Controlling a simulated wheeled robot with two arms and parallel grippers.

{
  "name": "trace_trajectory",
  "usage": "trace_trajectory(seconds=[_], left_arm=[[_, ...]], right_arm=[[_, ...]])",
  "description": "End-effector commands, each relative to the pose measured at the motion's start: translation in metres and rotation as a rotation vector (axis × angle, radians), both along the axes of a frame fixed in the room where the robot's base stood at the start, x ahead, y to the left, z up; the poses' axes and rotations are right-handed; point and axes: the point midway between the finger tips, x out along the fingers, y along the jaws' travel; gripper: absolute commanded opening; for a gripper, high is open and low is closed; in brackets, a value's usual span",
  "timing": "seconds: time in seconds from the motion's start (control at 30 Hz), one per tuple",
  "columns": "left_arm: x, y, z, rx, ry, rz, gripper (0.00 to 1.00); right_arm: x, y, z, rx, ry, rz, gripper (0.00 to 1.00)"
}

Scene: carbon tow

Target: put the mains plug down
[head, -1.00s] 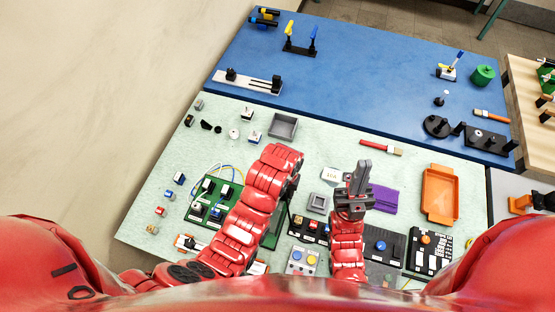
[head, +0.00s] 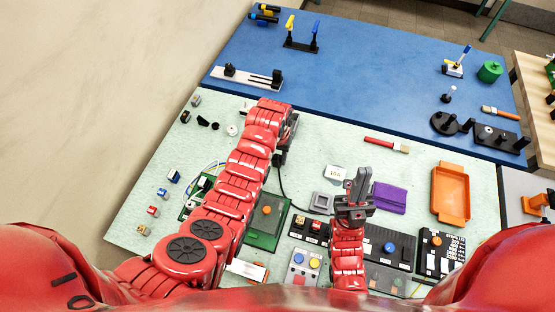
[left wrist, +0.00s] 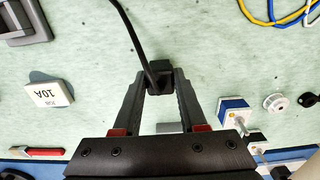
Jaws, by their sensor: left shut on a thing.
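The mains plug (left wrist: 159,76) is a small black block with a black cable (left wrist: 136,38) running up from it in the left wrist view. My left gripper (left wrist: 158,84) is shut on the plug, with one finger on each side. In the head view the left gripper (head: 282,150) is over the pale green mat, partly hidden by its own arm. The cable (head: 285,190) trails from it toward the front and right. How far the plug is above the mat is hard to tell. My right gripper (head: 360,184) points away from me with its fingers together, apparently empty.
A green board (head: 267,222) is in front. Open mat (head: 320,135) lies right of the left gripper.

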Motion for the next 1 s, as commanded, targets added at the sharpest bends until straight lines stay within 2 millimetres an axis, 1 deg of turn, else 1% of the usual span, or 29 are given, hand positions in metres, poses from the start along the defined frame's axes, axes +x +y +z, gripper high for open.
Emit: trace_trajectory(seconds=[0.03, 0.07, 0.27, 0.4, 0.43, 0.57, 0.6, 0.87, 0.97, 1.0], left_arm=[[0.000, 0.000, -0.009, 0.001, 0.002, 0.000, 0.00], [0.000, 0.000, -0.010, 0.000, 0.001, 0.001, 0.00], [0.000, 0.000, -0.008, 0.000, -0.001, 0.001, 0.00], [0.000, 0.000, -0.013, 0.000, -0.001, 0.001, 0.00], [0.000, 0.000, -0.012, 0.001, -0.001, 0.001, 0.45], [0.000, 0.000, -0.011, 0.001, -0.001, 0.001, 0.68], [0.000, 0.000, -0.011, 0.001, -0.001, 0.001, 0.71], [0.000, 0.000, -0.010, 0.001, -0.001, 0.001, 0.71], [0.001, 0.000, -0.003, 0.000, -0.002, 0.001, 0.71], [0.001, 0.000, 0.003, 0.000, -0.003, 0.001, 0.71]], right_arm=[[0.000, 0.000, -0.004, 0.000, 0.000, 0.000, 0.00], [0.000, 0.000, -0.004, 0.000, 0.000, 0.000, 0.00], [0.000, 0.000, -0.003, 0.000, 0.000, 0.000, 0.00], [0.000, 0.000, -0.007, 0.000, 0.000, 0.000, 0.00], [0.000, 0.000, -0.006, 0.000, 0.000, 0.000, 0.00], [0.000, 0.000, -0.005, 0.000, 0.000, 0.000, 0.00], [0.000, 0.000, -0.005, 0.000, 0.000, 0.000, 0.00], [0.000, 0.000, -0.004, 0.000, 0.000, 0.000, 0.00], [0.000, 0.000, 0.001, 0.000, 0.000, 0.000, 0.00], [0.000, 0.000, 0.003, 0.000, 0.000, 0.000, 0.00]])
